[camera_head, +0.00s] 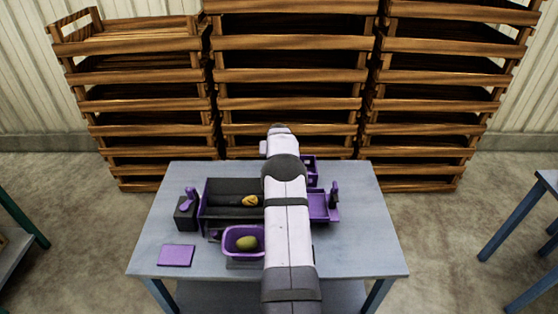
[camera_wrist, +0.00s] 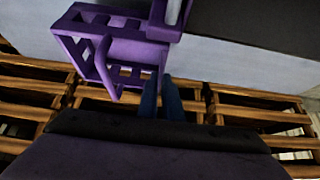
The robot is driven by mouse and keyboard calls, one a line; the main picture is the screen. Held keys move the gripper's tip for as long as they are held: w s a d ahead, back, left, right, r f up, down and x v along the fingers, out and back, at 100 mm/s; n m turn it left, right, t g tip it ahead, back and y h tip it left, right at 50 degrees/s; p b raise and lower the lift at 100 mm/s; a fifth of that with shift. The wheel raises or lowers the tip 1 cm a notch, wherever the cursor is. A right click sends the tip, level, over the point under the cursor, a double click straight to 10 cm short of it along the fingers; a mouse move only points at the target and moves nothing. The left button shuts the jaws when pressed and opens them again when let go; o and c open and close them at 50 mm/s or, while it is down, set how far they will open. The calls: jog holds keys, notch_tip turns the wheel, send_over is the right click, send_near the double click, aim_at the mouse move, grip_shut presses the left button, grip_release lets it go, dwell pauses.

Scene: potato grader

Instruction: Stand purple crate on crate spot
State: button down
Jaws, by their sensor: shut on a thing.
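The purple crate (camera_wrist: 112,48) fills the upper left of the wrist view, with slotted walls and a handle-like bar. In the head view, a purple slotted part (camera_head: 311,165) that looks like it shows just right of my arm at the table's back; the arm hides the rest. My gripper (camera_wrist: 162,82) has its dark blue fingers close together at the crate's edge, shut on it. The exact grip is hard to see. A flat purple square (camera_head: 176,255) at the table's front left looks like the crate spot; it is bare.
A dark belt (camera_head: 225,199) carries a yellowish potato (camera_head: 250,201). A purple tray (camera_head: 229,240) in front holds a greenish potato (camera_head: 247,243). Purple fittings (camera_head: 334,193) stand right, a dark post (camera_head: 186,213) left. Stacked wooden crates (camera_head: 290,75) rise behind the table (camera_head: 360,255).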

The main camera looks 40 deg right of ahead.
jog(key=shift+f+b, duration=1.2)
jog(key=shift+f, duration=0.35)
dwell(1.6)
jog(key=c, duration=1.8)
grip_release()
jog(key=shift+c, duration=0.2)
jog(key=shift+r+p, duration=2.65)
jog(key=shift+r, duration=1.85)
